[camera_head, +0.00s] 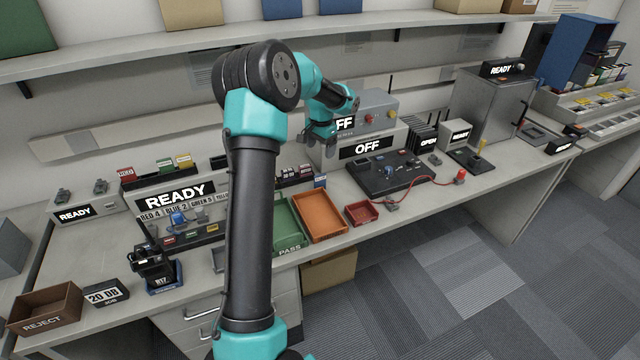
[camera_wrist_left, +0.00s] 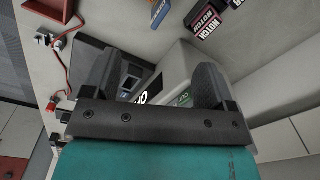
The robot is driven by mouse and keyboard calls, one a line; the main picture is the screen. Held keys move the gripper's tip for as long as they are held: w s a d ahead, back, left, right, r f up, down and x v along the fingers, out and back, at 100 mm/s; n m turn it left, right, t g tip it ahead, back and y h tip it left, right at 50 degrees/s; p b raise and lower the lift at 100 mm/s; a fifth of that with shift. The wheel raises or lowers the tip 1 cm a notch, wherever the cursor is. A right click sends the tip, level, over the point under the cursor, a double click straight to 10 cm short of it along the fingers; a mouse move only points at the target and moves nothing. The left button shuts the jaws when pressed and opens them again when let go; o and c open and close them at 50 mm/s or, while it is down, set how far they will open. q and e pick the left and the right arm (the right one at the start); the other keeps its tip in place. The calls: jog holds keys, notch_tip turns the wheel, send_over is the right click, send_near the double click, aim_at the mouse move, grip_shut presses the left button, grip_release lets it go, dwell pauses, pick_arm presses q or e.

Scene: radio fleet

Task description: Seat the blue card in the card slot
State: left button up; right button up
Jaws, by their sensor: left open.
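In the left wrist view, a blue-edged block (camera_wrist_left: 160,13) lies at the top near cards labelled NOTCH (camera_wrist_left: 208,22). My left gripper (camera_head: 320,147) is open and empty, in front of the grey OFF box (camera_head: 366,147). In the left wrist view its fingers (camera_wrist_left: 155,76) are spread, with a display and dark panel beyond. I cannot make out the card slot. My right gripper is out of view.
A green PASS tray (camera_head: 288,236), an orange tray (camera_head: 320,216) and a small red bin (camera_head: 361,212) line the front edge. A dark control panel (camera_head: 390,172) with a red cable lies right of them. A READY console (camera_head: 180,197) stands left of my arm.

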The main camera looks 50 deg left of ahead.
pick_arm(q)
jog(key=r+n, duration=0.1)
jog(key=n, duration=0.3)
jog(key=d+r+n, duration=0.1)
jog(key=r+n, duration=0.1)
jog(key=n, duration=0.3)
jog(key=r+n+y, duration=0.1)
jog(key=n, duration=0.3)
jog(key=shift+s+d+r+n, duration=0.25)
jog(key=shift+d+r+n, duration=0.05)
jog(key=shift+r, duration=0.05)
send_near(320, 175)
jog(key=f, duration=0.5)
jog(key=shift+a, duration=0.3)
jog(key=shift+a+f, duration=0.2)
jog(key=shift+f, duration=1.15)
jog(key=shift+a+f, duration=0.15)
jog(key=shift+f, duration=1.15)
